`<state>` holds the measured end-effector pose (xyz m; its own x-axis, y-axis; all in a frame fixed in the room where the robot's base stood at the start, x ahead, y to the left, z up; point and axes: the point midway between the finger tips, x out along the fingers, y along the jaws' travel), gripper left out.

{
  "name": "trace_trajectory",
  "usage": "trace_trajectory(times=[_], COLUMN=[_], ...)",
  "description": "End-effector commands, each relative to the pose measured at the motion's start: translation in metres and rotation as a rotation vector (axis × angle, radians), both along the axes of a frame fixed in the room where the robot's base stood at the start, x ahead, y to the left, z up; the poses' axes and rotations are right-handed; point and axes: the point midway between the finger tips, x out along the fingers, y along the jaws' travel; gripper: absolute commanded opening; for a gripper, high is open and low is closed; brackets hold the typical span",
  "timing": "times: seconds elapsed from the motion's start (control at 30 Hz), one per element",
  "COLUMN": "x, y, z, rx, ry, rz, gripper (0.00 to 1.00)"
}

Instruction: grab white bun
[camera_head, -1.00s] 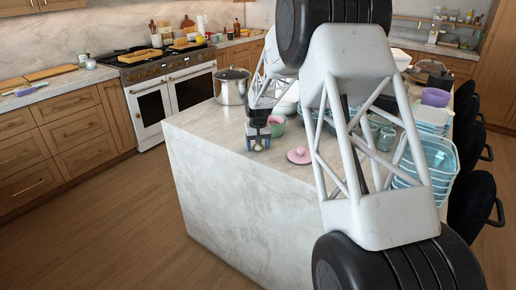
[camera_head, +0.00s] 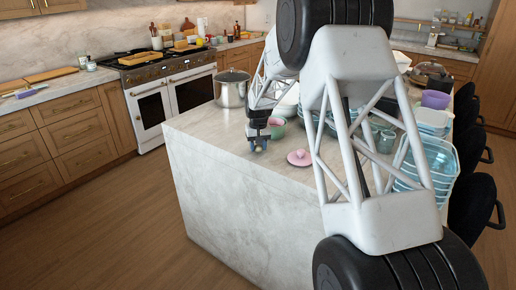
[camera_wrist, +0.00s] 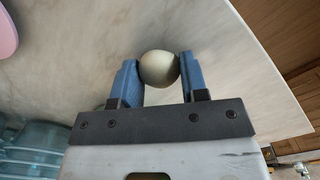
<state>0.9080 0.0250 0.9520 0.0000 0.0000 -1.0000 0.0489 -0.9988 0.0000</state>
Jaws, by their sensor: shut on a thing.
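The white bun (camera_wrist: 159,69) shows in the wrist view as a pale, rounded thing between the two blue fingers. My gripper (camera_wrist: 160,72) is shut on it, with a finger against each side. In the head view my gripper (camera_head: 258,146) is low over the near left part of the marble island top (camera_head: 215,128). The bun is small there and mostly hidden by the fingers. I cannot tell whether the bun touches the island top.
A pink lid (camera_head: 299,158) lies to the right of my gripper. A pink and green bowl (camera_head: 277,128) is just behind it and a steel pot (camera_head: 232,90) stands at the back left. Blue baskets (camera_head: 440,165) are at the right. The island's left edge is close by.

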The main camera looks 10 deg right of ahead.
Motion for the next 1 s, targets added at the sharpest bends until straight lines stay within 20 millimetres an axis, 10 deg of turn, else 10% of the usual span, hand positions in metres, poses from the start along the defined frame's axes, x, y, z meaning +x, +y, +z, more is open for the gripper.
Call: trace_trajectory(times=[0.27, 1.0], x=[0.0, -0.106], y=[0.0, -0.003], z=[0.032, 0.039], rx=[0.0, 0.0], ry=[-0.002, 0.0], rz=[0.0, 0.0], gripper=[0.18, 0.18])
